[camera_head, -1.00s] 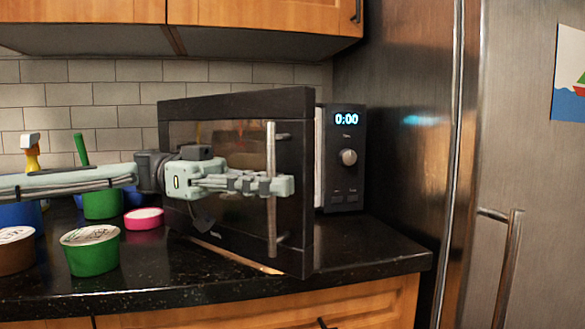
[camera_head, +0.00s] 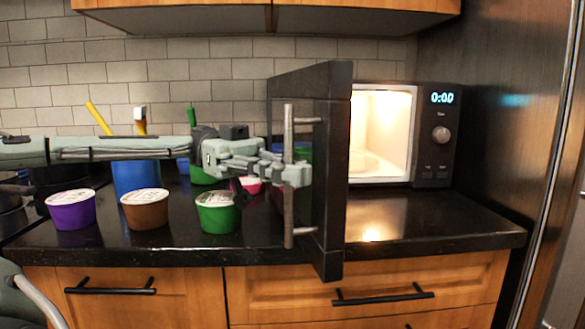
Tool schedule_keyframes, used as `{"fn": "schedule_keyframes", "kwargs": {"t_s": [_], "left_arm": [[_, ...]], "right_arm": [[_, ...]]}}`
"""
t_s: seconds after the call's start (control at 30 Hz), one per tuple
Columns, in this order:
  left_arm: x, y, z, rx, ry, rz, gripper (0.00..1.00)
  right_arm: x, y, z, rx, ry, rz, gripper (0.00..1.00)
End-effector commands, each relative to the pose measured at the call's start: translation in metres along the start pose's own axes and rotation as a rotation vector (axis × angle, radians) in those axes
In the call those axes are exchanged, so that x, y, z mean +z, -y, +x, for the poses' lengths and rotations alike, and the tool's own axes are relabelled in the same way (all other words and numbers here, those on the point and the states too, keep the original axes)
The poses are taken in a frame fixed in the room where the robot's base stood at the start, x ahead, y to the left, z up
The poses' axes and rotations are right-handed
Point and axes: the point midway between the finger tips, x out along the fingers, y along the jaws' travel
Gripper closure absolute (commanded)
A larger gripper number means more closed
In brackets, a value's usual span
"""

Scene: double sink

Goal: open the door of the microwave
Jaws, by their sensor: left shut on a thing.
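The microwave (camera_head: 433,160) stands on the counter at the right with its lit interior showing. Its dark door (camera_head: 333,180) is swung wide open towards me and hangs past the counter's front edge in the picture. The vertical metal door handle (camera_head: 288,215) is on the door's left side. My left gripper (camera_head: 297,173) reaches in from the left and is shut on the handle at about mid height. My right gripper is not in view.
Purple (camera_head: 71,210), brown (camera_head: 145,209) and green (camera_head: 217,212) lidded cups stand on the counter left of the door. A blue container (camera_head: 135,177) is behind them. The black counter (camera_head: 430,225) before the microwave is clear. A fridge (camera_head: 500,130) stands at the right.

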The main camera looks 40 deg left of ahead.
Motion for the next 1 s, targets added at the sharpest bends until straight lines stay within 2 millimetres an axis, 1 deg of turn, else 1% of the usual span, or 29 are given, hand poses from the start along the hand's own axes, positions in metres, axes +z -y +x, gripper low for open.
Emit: {"fn": "schedule_keyframes", "kwargs": {"t_s": [0.43,0.47,0.5,0.53,0.57,0.87,0.97,1.0], "left_arm": [[-0.001,0.001,-0.002,-0.007,-0.001,0.002,1.00],[-0.001,0.001,-0.002,-0.007,-0.001,0.002,0.92],[-0.001,0.001,-0.002,-0.007,-0.001,0.002,0.87],[-0.001,0.001,-0.002,-0.006,-0.001,0.002,0.83],[-0.001,0.001,-0.002,-0.006,-0.001,0.002,0.81],[-0.001,0.001,-0.002,-0.004,-0.001,0.001,0.81],[0.000,0.001,-0.010,-0.005,-0.001,0.000,0.81],[0.000,0.001,-0.015,-0.006,-0.001,0.001,0.81]], "right_arm": [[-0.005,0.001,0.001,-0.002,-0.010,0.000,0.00],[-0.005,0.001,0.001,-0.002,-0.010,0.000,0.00],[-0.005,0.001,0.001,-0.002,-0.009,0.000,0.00],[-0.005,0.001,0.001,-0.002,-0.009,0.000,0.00],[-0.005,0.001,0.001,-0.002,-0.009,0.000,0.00],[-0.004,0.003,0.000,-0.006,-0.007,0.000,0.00],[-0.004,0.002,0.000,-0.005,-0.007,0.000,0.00],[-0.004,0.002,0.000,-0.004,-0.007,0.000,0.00]]}}
